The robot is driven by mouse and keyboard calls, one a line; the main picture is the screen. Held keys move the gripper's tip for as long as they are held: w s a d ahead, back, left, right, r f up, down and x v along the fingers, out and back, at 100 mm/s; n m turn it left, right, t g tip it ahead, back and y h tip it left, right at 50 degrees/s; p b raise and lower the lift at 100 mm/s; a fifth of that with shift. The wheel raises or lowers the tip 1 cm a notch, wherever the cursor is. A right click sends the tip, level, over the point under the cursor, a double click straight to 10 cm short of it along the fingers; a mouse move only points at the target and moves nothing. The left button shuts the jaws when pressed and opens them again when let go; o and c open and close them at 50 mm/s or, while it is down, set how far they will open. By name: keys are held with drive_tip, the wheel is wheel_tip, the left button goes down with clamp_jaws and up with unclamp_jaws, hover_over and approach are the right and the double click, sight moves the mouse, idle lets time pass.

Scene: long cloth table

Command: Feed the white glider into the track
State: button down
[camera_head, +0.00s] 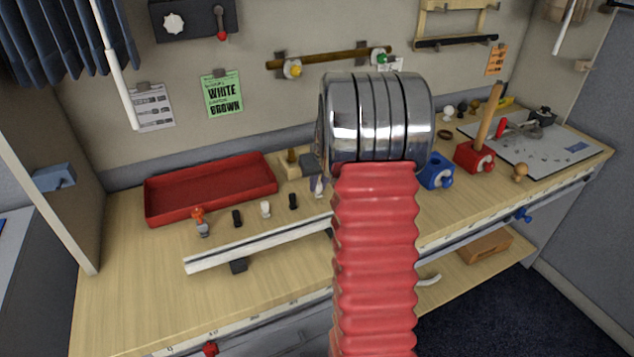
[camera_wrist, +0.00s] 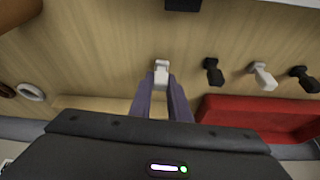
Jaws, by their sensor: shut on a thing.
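The white glider (camera_wrist: 161,73) is between the purple fingertips of my gripper (camera_wrist: 162,84) in the wrist view. My gripper is shut on it, just above or at the wooden table top; I cannot tell whether it touches. The track (camera_head: 262,246) is a long pale rail along the table's front, partly hidden by my arm. A second white glider (camera_head: 265,209) stands between two black gliders (camera_head: 237,218) (camera_head: 293,201), left of my gripper.
A red tray (camera_head: 212,190) lies behind the gliders. An orange-topped grey piece (camera_head: 201,222) stands left of them. Blue (camera_head: 436,171) and red (camera_head: 474,158) blocks stand to the right. A green wall card (camera_head: 222,94) reads WHITE, BROWN. The table's left end is clear.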

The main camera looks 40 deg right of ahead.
drive_tip(key=shift+f, duration=0.7)
drive_tip(key=c, duration=1.6)
unclamp_jaws()
drive_tip(key=shift+r, duration=0.35)
drive_tip(key=shift+c, duration=0.6)
clamp_jaws()
